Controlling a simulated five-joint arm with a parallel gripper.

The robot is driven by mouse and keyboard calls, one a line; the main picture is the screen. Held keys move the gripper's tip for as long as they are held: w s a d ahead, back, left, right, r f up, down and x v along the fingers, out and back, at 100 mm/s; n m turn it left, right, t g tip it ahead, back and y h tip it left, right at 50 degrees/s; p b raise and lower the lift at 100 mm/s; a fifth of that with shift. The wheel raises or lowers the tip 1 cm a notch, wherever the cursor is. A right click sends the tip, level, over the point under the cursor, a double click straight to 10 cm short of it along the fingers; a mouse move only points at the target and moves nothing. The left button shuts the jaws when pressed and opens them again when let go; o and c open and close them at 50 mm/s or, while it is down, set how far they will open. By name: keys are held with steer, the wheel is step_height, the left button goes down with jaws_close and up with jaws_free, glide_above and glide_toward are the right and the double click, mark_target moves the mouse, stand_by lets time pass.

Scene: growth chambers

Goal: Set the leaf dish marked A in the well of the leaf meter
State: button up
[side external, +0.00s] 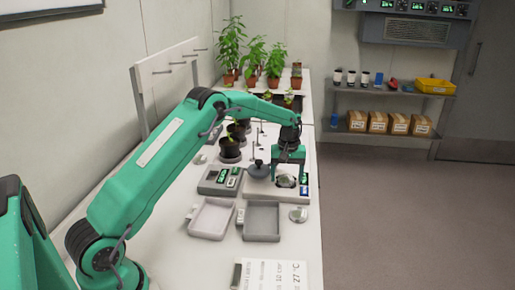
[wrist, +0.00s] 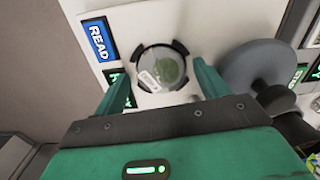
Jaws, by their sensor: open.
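A clear round dish with a green leaf (wrist: 166,66) lies in the dark-rimmed well of the leaf meter and looks flat there. Its small white label is too small to read, so I cannot tell if it is A. The leaf meter (wrist: 185,20) is pale, with a blue READ button (wrist: 98,40); it also shows in the side view (side external: 258,188). My gripper (wrist: 162,88) is open, one finger on each side of the dish, with gaps visible. In the side view my gripper (side external: 288,172) is low over the meter. Another clear dish (side external: 299,214) lies on the bench.
A grey disc with a black knob (wrist: 250,68) is right beside my gripper in the wrist view. A pale tray (side external: 211,218) and a grey tray (side external: 261,221) lie in front of the meter.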

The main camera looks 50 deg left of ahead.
steer(key=shift+s+r, duration=0.1)
steer(key=shift+r, duration=0.05)
steer(key=shift+r, duration=3.75)
steer(key=shift+r, duration=0.1)
